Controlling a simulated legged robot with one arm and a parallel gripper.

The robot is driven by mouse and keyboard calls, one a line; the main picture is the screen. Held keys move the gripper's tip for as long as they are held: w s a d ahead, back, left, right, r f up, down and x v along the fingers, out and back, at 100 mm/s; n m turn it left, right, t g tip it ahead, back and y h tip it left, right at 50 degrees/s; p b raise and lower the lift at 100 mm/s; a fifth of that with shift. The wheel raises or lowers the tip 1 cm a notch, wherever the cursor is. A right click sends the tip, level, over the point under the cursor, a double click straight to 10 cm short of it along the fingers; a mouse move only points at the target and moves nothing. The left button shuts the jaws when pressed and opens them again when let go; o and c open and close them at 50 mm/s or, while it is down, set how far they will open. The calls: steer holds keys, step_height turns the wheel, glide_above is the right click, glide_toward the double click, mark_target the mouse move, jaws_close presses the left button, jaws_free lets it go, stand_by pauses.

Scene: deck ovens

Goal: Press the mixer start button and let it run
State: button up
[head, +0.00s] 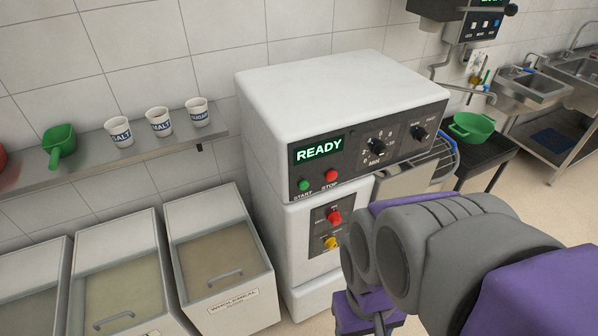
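The white mixer (312,85) stands in the middle of the head view. Its dark panel shows a green READY display (319,149). The green start button (303,186) sits below the display, above the label START. The red stop button (331,176) is just right of it. Two knobs, one a timer dial (377,146), are on the panel's right. My arm reaches in from the lower right, in front of and below the panel, apart from the start button. My gripper's fingertips cannot be made out; the arm links hide them or they lie low in the picture.
A lower panel holds a red button (334,216) and a yellow one (331,243). Lidded flour bins (219,252) stand left. A wall shelf (96,158) holds paper cups and a green scoop (61,146). A green colander (470,127) and sinks (540,86) are at right.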

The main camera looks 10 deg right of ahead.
jaws_close()
stand_by(0.3)
stand_by(1.1)
